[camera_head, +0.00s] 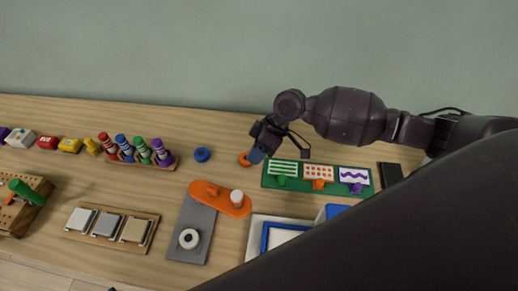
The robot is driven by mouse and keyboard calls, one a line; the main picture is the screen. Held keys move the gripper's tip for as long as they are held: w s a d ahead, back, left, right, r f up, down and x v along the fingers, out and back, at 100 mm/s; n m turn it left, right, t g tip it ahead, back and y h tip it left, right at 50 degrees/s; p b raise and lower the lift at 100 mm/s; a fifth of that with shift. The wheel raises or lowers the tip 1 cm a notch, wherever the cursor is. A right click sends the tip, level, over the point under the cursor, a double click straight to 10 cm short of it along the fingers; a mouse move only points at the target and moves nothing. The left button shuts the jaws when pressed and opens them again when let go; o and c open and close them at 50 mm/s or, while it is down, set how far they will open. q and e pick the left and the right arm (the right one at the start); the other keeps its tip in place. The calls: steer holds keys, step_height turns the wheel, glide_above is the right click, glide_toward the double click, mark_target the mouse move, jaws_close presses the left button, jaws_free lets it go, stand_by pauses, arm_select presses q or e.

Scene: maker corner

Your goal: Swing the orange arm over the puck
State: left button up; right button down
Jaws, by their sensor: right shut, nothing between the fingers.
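The orange arm (216,196) lies across the far end of a grey base plate (197,217), pointing right. A white knob (237,198) stands near its right end. A white puck (189,239) with a dark centre sits on the near part of the plate, apart from the arm and uncovered. My right gripper (257,155) is shut and empty, up and to the right of the orange arm, beside an orange ring that it partly hides. My left gripper is not in view.
A green board (268,181) with patterned cards is right of the plate. A blue ring (202,155) lies behind it. A wooden tray with grey and tan tiles (83,236) is to the left. A blue-and-white tray (257,245) stands close on the right, partly hidden by my arm.

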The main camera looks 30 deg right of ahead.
mark_target(219, 196)
steer(key=x, duration=0.6)
steer(key=shift+a+r, duration=0.1)
steer(key=shift+s+a+r+p, duration=0.2)
steer(key=shift+s+a+p, duration=0.15)
steer(key=shift+s+a, duration=0.5)
steer(key=shift+s+a+f, duration=0.1)
steer(key=shift+s+a, duration=0.25)
steer(key=shift+s, duration=0.15)
